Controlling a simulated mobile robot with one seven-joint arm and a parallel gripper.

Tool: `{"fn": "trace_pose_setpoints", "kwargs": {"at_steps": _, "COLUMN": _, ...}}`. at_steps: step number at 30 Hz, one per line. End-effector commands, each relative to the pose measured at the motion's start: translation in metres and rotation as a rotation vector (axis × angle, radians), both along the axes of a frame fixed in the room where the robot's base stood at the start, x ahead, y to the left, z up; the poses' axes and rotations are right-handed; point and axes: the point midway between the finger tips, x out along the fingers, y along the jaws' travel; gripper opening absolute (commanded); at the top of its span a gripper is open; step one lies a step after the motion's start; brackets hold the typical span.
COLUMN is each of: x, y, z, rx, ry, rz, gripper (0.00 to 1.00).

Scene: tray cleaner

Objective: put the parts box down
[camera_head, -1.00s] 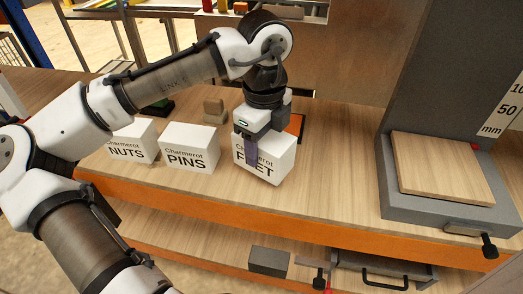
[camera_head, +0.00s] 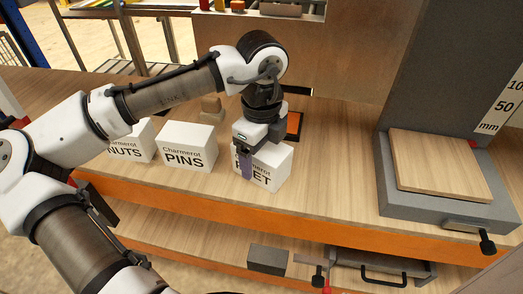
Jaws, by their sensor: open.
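A white box marked "Charmerot F..ET" (camera_head: 270,172) stands upright on the wooden bench (camera_head: 330,195), near its front edge; part of its label is hidden by my gripper. My gripper (camera_head: 246,165) is open and points down at the upper left of this box, with a purple finger in front of its label face. Whether the fingers touch the box cannot be told. A white box marked PINS (camera_head: 190,150) stands to the left, and a white box marked NUTS (camera_head: 132,145) stands further left, partly behind my arm.
An orange-edged dark item (camera_head: 294,124) lies behind the gripper. Small wooden blocks (camera_head: 211,108) stand behind the PINS box. A grey press-like stand with a wooden plate (camera_head: 440,165) is at the right. Bare bench lies between it and the boxes.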

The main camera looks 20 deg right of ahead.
Motion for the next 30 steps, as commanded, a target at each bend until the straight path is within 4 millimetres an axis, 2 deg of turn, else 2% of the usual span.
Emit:
{"fn": "trace_pose_setpoints", "kwargs": {"at_steps": 5, "x": 0.001, "y": -0.001, "z": 0.01, "rx": -0.001, "ry": -0.002, "rz": 0.001, "gripper": 0.81}}
{"fn": "trace_pose_setpoints", "kwargs": {"at_steps": 15, "x": 0.0, "y": -0.001, "z": 0.08, "rx": -0.003, "ry": -0.001, "rz": -0.002, "gripper": 0.81}}
{"fn": "trace_pose_setpoints", "kwargs": {"at_steps": 21, "x": 0.0, "y": 0.0, "z": 0.112, "rx": -0.001, "ry": -0.001, "rz": 0.0, "gripper": 0.81}}
{"fn": "trace_pose_setpoints", "kwargs": {"at_steps": 25, "x": 0.0, "y": 0.0, "z": 0.121, "rx": -0.001, "ry": -0.001, "rz": -0.001, "gripper": 0.81}}
{"fn": "trace_pose_setpoints", "kwargs": {"at_steps": 30, "x": 0.0, "y": 0.0, "z": 0.123, "rx": 0.001, "ry": 0.001, "rz": -0.001, "gripper": 0.81}}
